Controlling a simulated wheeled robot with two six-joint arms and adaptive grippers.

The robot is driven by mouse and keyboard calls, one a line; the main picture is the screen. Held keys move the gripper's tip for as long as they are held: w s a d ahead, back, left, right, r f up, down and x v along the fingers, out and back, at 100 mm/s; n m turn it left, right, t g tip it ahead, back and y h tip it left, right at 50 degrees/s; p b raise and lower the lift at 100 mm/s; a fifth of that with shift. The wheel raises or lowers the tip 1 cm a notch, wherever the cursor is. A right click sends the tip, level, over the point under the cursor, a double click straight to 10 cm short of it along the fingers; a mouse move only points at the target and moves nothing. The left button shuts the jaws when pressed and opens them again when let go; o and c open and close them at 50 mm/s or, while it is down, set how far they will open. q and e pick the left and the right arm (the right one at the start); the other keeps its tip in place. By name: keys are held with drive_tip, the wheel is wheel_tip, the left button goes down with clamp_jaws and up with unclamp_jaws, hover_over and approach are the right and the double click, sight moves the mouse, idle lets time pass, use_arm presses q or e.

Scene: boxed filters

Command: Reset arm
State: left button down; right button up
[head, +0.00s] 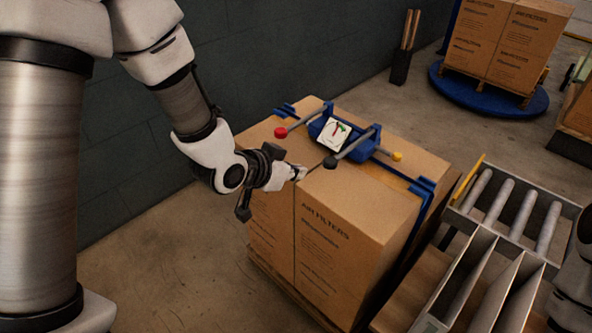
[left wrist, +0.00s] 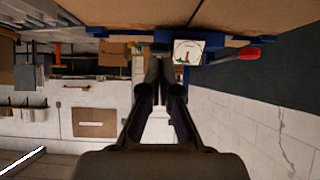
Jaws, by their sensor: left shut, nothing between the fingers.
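My left gripper (head: 298,173) is shut and empty, at the near top edge of the stacked air filter boxes (head: 337,237) in the head view. In the left wrist view its fingers (left wrist: 159,75) come together at the tips. A blue strapping tool (head: 337,131) with a white dial lies on top of the boxes, beyond the gripper. It has red, black and yellow knobs on its levers. The dial also shows in the left wrist view (left wrist: 188,52), with a red knob (left wrist: 249,53). Part of my right arm shows at the right edge of the head view; its gripper is out of view.
The boxes stand on a wooden pallet (head: 290,290). A roller conveyor (head: 513,212) and grey dividers (head: 478,285) stand at the right. Another box stack (head: 507,42) sits on a blue round base (head: 490,97) at the back. A dark wall (head: 285,50) runs behind. Floor at lower left is clear.

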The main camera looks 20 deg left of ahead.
idle(0.3)
use_arm(q)
drive_tip(key=s+f+g+p, duration=0.45)
drive_tip(key=s+f, duration=0.45)
drive_tip(key=f, duration=0.4)
drive_tip(key=s+a+f+n+g+y+p, duration=0.1)
drive_tip(key=s+f+n+g, duration=0.1)
drive_tip(key=s+f, duration=0.3)
drive_tip(key=s+a+f+n+g+y+p, duration=0.1)
drive_tip(key=s+f, duration=0.4)
drive_tip(key=s, duration=0.7)
drive_tip(key=shift+s+a+f+n+g+y, duration=0.3)
drive_tip(key=shift+a+n+g+y, duration=0.45)
drive_tip(key=shift+g, duration=0.5)
